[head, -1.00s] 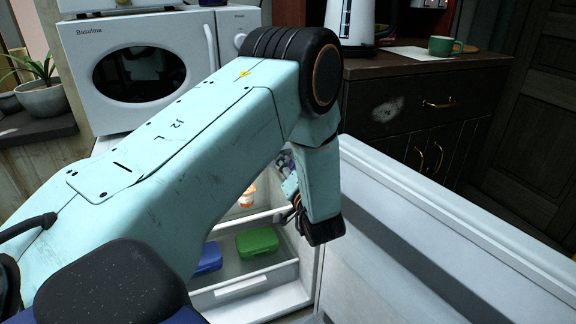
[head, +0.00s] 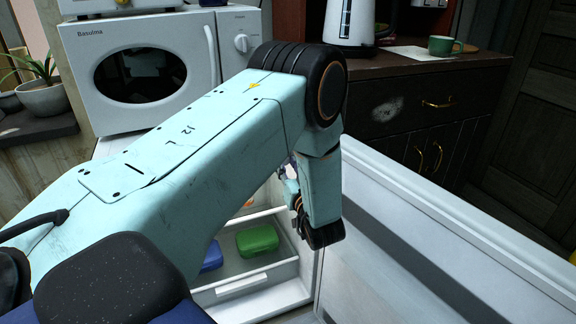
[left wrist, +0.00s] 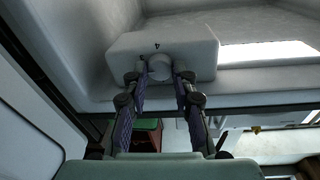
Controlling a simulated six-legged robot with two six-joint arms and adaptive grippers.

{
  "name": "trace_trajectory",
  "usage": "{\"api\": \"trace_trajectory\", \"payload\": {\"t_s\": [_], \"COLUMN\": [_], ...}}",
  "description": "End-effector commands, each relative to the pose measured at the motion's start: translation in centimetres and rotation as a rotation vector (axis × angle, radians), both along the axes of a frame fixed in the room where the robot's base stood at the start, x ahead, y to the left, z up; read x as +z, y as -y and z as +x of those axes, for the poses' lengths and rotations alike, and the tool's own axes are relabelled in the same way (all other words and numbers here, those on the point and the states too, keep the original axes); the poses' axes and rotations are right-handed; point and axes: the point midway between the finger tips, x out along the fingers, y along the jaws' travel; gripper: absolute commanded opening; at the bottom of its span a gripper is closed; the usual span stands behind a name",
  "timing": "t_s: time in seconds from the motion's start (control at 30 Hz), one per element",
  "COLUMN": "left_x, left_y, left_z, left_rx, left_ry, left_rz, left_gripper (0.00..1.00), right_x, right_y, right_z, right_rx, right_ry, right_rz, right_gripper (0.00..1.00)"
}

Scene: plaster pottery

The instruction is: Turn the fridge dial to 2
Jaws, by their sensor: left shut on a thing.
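The fridge dial (left wrist: 158,67) is a small round white knob on a white box-shaped housing (left wrist: 205,45) inside the fridge. A dark "4" shows on the housing just above the knob, with another small mark at its left; I cannot read the dial's setting. My left gripper (left wrist: 160,75) is shut on the dial, one finger on each side of it. In the head view my left arm reaches into the open fridge and hides the dial; only a part of the wrist shows. My right gripper is not in view.
The open fridge door (head: 440,235) stands at the right of my arm. In the fridge drawer (head: 290,272) lie a green box (head: 257,240) and a blue box (head: 211,256). A microwave (head: 145,70) stands on top; a dark cabinet (head: 420,120) is behind.

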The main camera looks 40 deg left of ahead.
Motion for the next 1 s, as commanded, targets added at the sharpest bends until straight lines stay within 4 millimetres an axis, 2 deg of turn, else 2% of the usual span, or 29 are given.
{"api": "trace_trajectory", "payload": {"t_s": [0.5, 0.53, 0.63, 1.0], "left_x": [0.01, 0.01, 0.00, -0.03], "left_y": [-0.05, -0.05, -0.03, 0.41], "left_z": [-0.02, -0.02, -0.01, -0.19], "left_rx": [0.001, 0.001, 0.001, 0.000], "left_ry": [0.023, 0.023, 0.023, 0.021], "left_rz": [-0.011, -0.011, -0.011, -0.012], "left_gripper": [0.00, 0.27, 0.36, 0.36], "right_x": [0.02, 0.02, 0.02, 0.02], "right_y": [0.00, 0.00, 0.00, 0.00], "right_z": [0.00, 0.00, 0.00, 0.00], "right_rx": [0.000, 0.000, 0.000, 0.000], "right_ry": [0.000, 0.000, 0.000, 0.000], "right_rz": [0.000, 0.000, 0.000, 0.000], "right_gripper": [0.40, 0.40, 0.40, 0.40]}}
